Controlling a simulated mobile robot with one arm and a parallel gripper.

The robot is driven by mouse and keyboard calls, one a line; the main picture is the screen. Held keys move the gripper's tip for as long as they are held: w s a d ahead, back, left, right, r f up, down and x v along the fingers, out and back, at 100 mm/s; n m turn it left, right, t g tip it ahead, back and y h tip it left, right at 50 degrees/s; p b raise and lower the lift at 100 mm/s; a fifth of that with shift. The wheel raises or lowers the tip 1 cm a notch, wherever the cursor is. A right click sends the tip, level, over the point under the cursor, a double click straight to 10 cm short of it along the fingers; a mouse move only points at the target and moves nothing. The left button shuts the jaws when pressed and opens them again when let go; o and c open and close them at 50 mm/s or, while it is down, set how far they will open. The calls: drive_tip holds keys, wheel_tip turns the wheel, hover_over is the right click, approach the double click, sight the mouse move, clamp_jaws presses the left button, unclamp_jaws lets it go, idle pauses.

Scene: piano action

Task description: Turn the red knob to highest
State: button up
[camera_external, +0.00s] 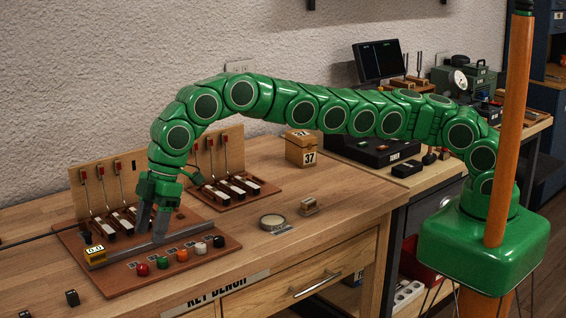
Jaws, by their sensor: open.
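The red knob (142,269) is at the left end of a row of coloured knobs along the front of a brown wooden board (108,286). My gripper (152,230) points down over the board, behind the knob row and a little right of the red knob. Its two grey fingers are apart with nothing seen between them. The fingers are apart from the red knob. Whether their tips touch the grey metal bar (190,229) on the board is hard to tell. A small yellow display (95,251) at the board's left end appears to read 0.0.
Right of the red knob sit a green knob (162,262), an orange knob (182,254), a white knob (201,248) and a black knob (219,241). Upright red-tipped hammers (84,175) stand behind. A round tin (273,221) lies right; the bench front is mostly clear.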

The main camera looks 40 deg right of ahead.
sight(143, 265)
drive_tip(key=shift+x, duration=3.75)
drive_tip(key=shift+c, duration=0.3)
clamp_jaws()
